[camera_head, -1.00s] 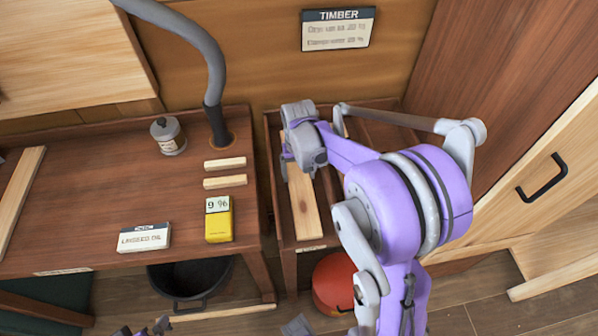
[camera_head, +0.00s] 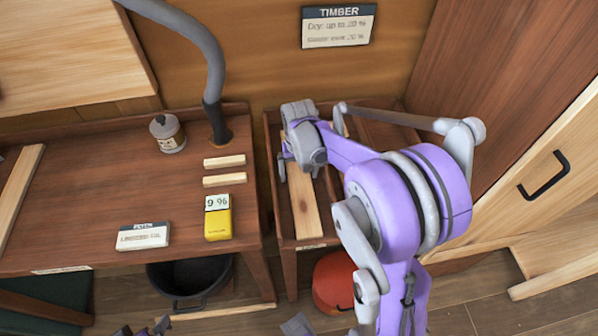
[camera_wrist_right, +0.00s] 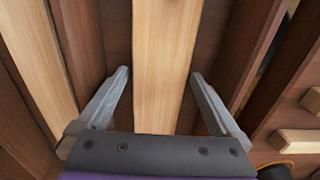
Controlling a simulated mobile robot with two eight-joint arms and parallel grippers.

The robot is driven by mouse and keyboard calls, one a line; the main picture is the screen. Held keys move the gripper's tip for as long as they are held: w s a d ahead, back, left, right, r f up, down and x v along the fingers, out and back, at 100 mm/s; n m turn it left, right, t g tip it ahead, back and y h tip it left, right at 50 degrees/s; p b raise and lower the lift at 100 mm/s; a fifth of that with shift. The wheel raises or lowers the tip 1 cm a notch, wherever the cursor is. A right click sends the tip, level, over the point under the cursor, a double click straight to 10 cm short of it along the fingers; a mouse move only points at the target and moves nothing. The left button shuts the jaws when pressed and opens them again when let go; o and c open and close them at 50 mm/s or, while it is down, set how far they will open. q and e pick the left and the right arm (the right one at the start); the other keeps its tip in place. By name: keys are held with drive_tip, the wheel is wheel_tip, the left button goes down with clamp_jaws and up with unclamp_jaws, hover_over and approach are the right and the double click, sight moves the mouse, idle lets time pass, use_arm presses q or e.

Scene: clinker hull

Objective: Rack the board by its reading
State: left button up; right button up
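A pale board (camera_head: 304,210) lies lengthwise in the left bay of the dark wooden rack (camera_head: 287,262). My right gripper (camera_head: 300,172) is low over it; in the right wrist view the fingers stand apart on either side of the board (camera_wrist_right: 165,60), with gaps between. The yellow meter (camera_head: 218,222) on the bench reads 9 %. The TIMBER sign (camera_head: 338,27) on the wall reads "Dry: up to 20 %", with a blurred line below. My left gripper (camera_head: 145,330) barely shows at the bottom edge; its fingers are unclear.
A black bucket (camera_head: 190,282) and a red container (camera_head: 335,283) are below. A pale handled door (camera_head: 545,175) stands right.

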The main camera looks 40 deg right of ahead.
wheel_tip(320, 180, up, 11)
drive_tip(key=shift+p, duration=0.45)
drive_tip(key=shift+a, duration=0.1)
drive_tip(key=s+a+f+n+t+p, duration=0.1)
drive_tip(key=s+a+n+t, duration=0.4)
drive_tip(key=s+a, duration=0.9)
drive_tip(key=shift+a+f+n+p, duration=0.25)
drive_tip(key=shift+a+n+p, duration=0.2)
drive_tip(key=shift+p, duration=0.3)
